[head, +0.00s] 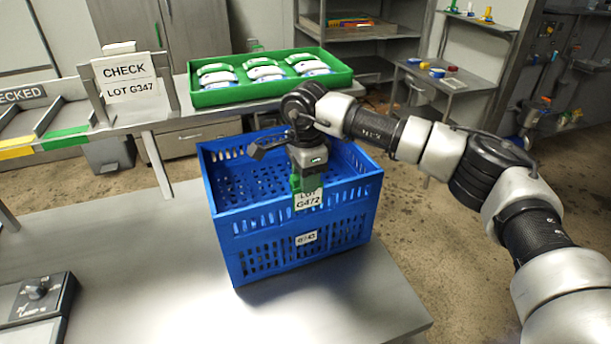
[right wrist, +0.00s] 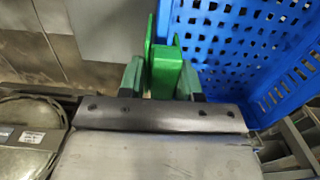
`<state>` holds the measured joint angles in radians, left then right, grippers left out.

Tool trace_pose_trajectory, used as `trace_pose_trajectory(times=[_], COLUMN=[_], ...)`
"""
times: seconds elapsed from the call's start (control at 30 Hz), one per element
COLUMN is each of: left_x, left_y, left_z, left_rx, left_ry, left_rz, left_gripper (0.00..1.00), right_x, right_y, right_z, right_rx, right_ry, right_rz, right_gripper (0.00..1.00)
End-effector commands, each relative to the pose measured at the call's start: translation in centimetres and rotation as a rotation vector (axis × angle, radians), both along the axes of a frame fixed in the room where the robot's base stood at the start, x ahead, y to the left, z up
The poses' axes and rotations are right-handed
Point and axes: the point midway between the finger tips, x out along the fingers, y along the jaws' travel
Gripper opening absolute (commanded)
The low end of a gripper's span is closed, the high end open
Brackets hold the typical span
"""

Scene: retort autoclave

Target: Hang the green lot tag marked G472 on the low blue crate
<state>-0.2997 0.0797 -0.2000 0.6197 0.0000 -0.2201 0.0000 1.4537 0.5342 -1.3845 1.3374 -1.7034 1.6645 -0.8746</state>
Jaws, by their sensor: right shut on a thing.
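The blue crate (head: 300,255) stands upright on the metal table and looks empty. The green lot tag (head: 309,198) has a white label reading LOT G472 and is at the crate's near rim, in front of its upper wall. My right gripper (head: 308,178) is over that rim, pointing down, shut on the green top of the tag. In the right wrist view the tag's green clip (right wrist: 166,65) is between the fingers, beside the blue crate wall (right wrist: 235,45). I cannot tell whether the clip sits fully over the rim. My left gripper is not in view.
A green tray (head: 270,93) with several white-and-blue packs stands on the bench behind the crate. A CHECK LOT G347 sign (head: 125,80) is left of it. A dark control box (head: 38,300) sits at the table's left; the table (head: 130,260) between is clear.

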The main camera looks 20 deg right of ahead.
Motion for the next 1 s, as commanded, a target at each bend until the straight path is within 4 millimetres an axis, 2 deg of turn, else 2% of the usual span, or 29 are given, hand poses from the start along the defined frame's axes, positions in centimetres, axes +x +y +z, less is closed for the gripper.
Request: trace_pose_trajectory(times=[1.0], left_x=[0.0], left_y=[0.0], left_z=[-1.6], left_rx=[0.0], left_ry=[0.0], left_rz=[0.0], left_gripper=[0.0], right_x=[0.0], right_y=[0.0], right_z=[-2.0], right_rx=[0.0], right_ry=[0.0], right_rz=[0.0], right_gripper=[0.26])
